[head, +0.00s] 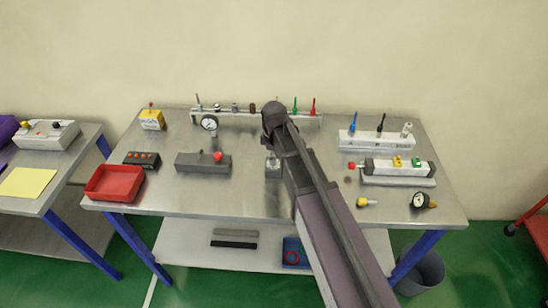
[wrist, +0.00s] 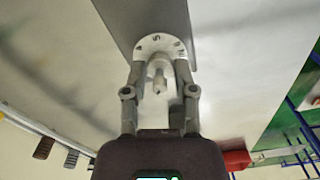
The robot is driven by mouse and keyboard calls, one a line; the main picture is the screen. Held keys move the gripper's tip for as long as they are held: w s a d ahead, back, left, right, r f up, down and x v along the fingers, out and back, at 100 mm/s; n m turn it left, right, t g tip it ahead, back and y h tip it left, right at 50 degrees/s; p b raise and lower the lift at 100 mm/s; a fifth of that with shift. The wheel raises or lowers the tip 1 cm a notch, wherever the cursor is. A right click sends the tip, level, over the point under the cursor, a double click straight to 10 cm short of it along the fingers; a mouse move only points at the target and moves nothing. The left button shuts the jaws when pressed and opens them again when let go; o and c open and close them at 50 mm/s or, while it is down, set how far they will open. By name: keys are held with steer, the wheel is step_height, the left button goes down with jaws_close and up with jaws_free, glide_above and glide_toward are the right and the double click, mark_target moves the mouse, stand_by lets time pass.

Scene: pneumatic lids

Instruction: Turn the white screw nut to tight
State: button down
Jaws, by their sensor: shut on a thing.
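In the wrist view, the white screw nut (wrist: 157,66) sits between the two fingers of my gripper (wrist: 159,72). My gripper is shut on it, one finger on each side. Behind the nut is a pale round dial (wrist: 160,42) with dark marks, fixed to a grey block (wrist: 145,14). The marks are too small to read. In the head view, my arm covers the middle of the table, and I cannot make out the nut or the fingertips there.
The metal table (head: 240,200) holds a grey block with a red knob (head: 203,162), a red tray (head: 115,183), a rack with coloured levers (head: 230,118) at the back, and white units (head: 375,140) on the right. Its front middle is mostly clear.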

steer(key=shift+c, duration=2.1)
jaws_free()
steer(key=shift+m, duration=0.5)
